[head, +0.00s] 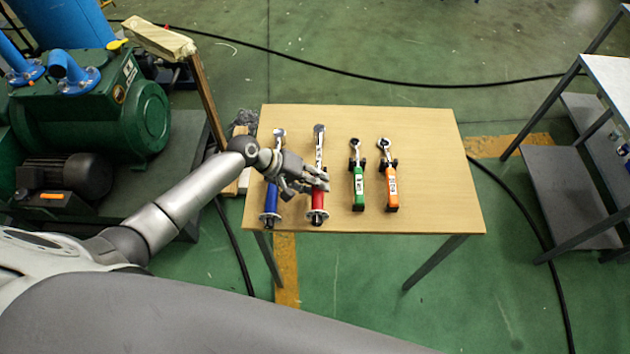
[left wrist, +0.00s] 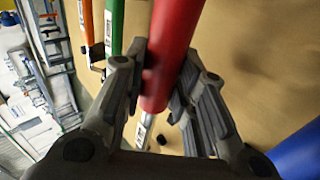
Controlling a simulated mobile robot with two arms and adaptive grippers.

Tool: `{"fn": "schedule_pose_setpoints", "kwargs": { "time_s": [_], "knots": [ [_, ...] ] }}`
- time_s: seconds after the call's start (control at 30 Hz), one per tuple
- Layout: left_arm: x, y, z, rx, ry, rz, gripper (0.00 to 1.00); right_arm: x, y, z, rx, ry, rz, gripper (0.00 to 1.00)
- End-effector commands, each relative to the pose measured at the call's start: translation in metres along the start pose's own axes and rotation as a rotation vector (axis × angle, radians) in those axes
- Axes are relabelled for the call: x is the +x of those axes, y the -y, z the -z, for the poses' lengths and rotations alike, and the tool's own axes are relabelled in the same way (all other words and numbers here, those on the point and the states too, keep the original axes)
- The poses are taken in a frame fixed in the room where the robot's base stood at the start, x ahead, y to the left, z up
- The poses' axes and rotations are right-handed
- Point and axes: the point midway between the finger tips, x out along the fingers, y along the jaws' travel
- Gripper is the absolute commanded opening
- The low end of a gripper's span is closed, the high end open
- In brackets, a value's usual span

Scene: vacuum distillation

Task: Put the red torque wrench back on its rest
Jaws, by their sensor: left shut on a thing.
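The red torque wrench (head: 318,201) is over the wooden table, its handle towards me and its metal head (head: 319,133) pointing away. My left gripper (head: 316,184) is shut on the red handle. In the left wrist view, its two fingers (left wrist: 160,85) press on either side of the red handle (left wrist: 168,50). I cannot tell whether the wrench touches a rest or hangs just above one. The gripper hides part of the handle, and any rest below is not clear. My right gripper is not in view.
A blue wrench (head: 271,197) lies close on the left of the red one. A green wrench (head: 358,188) and an orange wrench (head: 391,190) lie to the right, on small black supports. The right part of the table (head: 440,170) is bare. A green pump (head: 125,110) stands left.

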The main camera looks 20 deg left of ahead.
Motion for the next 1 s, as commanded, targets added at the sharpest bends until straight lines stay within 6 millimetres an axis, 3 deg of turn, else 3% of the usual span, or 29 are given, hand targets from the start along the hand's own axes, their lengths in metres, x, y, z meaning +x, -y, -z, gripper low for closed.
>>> {"fn": "schedule_pose_setpoints", "kwargs": {
  "time_s": [1.0],
  "knots": [
    [0.017,0.015,0.000,0.002,-0.004,-0.005,0.00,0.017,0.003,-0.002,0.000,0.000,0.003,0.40]
  ]
}}
